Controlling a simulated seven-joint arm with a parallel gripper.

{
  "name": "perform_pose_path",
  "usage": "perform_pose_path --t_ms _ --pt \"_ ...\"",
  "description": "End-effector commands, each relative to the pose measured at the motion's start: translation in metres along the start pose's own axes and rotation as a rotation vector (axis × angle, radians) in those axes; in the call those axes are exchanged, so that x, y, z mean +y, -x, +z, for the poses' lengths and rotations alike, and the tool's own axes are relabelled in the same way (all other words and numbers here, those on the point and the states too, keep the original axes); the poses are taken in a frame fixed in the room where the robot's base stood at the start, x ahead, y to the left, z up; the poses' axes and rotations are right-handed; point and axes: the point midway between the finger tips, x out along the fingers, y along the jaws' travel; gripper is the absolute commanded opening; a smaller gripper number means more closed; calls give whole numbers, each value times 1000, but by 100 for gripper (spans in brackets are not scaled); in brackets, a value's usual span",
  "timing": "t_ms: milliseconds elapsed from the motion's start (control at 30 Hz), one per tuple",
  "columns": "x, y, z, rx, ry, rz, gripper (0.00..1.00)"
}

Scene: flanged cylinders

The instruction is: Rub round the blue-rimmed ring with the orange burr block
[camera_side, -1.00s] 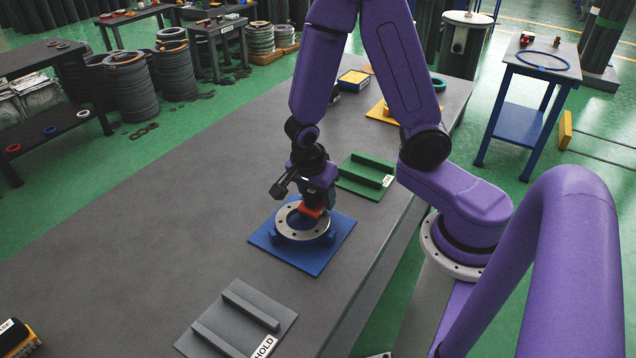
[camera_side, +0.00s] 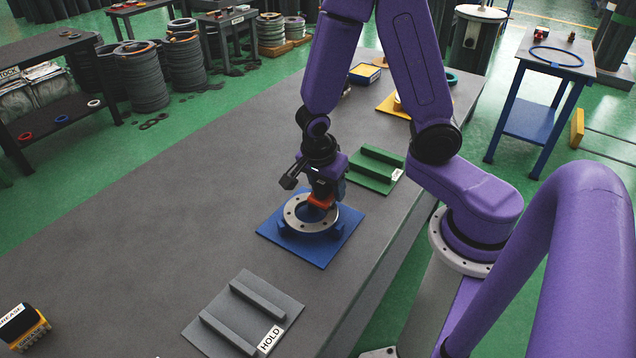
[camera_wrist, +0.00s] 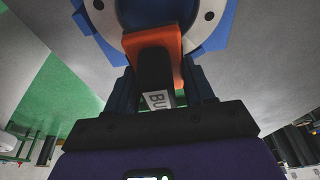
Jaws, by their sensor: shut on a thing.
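The ring (camera_side: 290,211) is a pale metal flange with dark bolt holes and a blue inside. It lies flat on a blue fixture plate (camera_side: 322,255) with raised blue blocks at its sides. In the wrist view part of the ring (camera_wrist: 205,17) shows at the top. My gripper (camera_side: 325,188) points down over the ring's far side and is shut on the orange burr block (camera_side: 322,201). In the wrist view the block (camera_wrist: 150,42) sits between the fingers of my gripper (camera_wrist: 163,82), with a lettered label partly visible. The block overlaps the ring's rim; I cannot tell whether they touch.
A grey HOLD fixture (camera_side: 245,315) lies in front and a green fixture (camera_side: 372,170) behind. A yellow plate (camera_side: 392,108) is farther back. A black and yellow grease box (camera_side: 22,328) stands at lower left. The grey bench (camera_side: 150,240) is clear to the left.

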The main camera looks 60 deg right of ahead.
Motion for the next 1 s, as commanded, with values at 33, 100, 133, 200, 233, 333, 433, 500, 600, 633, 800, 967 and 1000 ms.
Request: perform_pose_path --t_ms 33,100,133,200,233,333,433,500,600,633,800,967,1000 --pt "-3 7 -1 -3 -5 -8 19" --pt "-2 15 -3 -4 -5 -7 19" --pt "-2 18 -4 -4 -6 -7 19" --pt "-2 24 -5 -6 -5 -6 19" --pt "-2 26 -6 -6 -3 -5 19" --pt "-2 35 -9 -5 -4 -6 19" --pt "-2 44 -11 -6 -5 -7 19" --pt "-2 50 -13 -6 -3 -6 19" --pt "-2 58 -15 -5 -3 -6 19" --pt "-2 61 -16 -4 -3 -6 19" --pt "-2 72 -19 -5 -3 -4 19" --pt "-1 73 -20 -4 -2 -2 19" --pt "-1 73 -20 -4 -1 -1 19"
